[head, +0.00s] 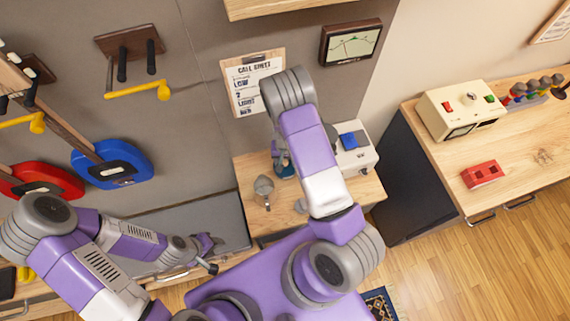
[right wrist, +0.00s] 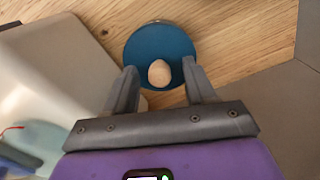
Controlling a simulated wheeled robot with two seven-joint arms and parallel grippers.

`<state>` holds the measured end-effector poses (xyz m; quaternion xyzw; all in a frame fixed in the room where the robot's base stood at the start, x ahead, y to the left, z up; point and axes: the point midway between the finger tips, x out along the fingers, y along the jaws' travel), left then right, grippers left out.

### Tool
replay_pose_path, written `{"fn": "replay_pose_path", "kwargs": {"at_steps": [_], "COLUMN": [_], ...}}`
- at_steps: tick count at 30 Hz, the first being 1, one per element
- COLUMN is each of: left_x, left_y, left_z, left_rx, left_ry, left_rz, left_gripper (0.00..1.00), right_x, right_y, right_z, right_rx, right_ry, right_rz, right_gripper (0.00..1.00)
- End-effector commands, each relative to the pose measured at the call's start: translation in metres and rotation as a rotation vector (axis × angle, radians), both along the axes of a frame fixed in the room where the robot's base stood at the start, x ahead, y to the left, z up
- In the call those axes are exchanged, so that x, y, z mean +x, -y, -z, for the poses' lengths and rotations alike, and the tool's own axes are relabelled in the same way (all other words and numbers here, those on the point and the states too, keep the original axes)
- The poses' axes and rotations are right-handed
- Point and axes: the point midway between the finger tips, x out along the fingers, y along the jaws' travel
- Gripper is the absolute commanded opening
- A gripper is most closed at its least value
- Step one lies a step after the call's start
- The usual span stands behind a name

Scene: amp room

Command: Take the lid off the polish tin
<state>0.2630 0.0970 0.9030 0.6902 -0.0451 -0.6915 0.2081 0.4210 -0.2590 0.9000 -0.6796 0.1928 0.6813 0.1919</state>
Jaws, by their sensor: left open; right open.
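In the right wrist view the polish tin shows from above as a round blue lid (right wrist: 160,42) with a pale wooden knob (right wrist: 159,74), on a wooden top. My right gripper (right wrist: 159,68) is open, with one finger on each side of the knob and visible gaps to it. The lid hides the tin's body. In the head view a small blue-teal thing (head: 285,170), likely the tin, shows beside my right arm, which hides most of that spot. My left gripper (head: 213,254) is open and empty, low at the left, well away from the tin.
A metal jug (head: 263,188) stands left of the tin on the small wooden table (head: 245,170). A white box (head: 362,160) with a blue top piece stands to the right. A clipboard (head: 243,95) hangs on the wall behind. A wooden counter (head: 435,160) is further right.

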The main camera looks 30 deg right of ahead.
Motion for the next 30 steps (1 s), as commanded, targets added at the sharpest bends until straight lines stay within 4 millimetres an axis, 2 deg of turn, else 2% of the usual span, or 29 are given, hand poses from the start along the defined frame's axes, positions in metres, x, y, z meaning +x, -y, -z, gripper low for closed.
{"fn": "replay_pose_path", "kwargs": {"at_steps": [8,18,19,26,30], "left_x": [0.0,0.0,0.0,0.0,0.0], "left_y": [0.0,0.0,0.0,0.0,0.0], "left_z": [0.0,0.0,0.0,0.0,0.0], "left_rx": [0.0,0.0,0.0,0.0,0.0], "left_ry": [-0.001,-0.001,-0.001,-0.001,-0.001], "left_rz": [0.0,0.0,0.0,0.0,0.0], "left_gripper": [0.43,0.43,0.43,0.43,0.43], "right_x": [0.0,0.0,0.0,0.0,0.001], "right_y": [0.0,0.0,0.0,0.0,0.0], "right_z": [0.003,0.003,0.003,0.002,-0.009], "right_rx": [0.001,0.001,0.001,0.001,-0.001], "right_ry": [0.001,0.001,0.001,0.001,0.003], "right_rz": [-0.001,-0.001,-0.001,-0.001,-0.002], "right_gripper": [0.55,0.03,0.0,0.0,0.0]}}
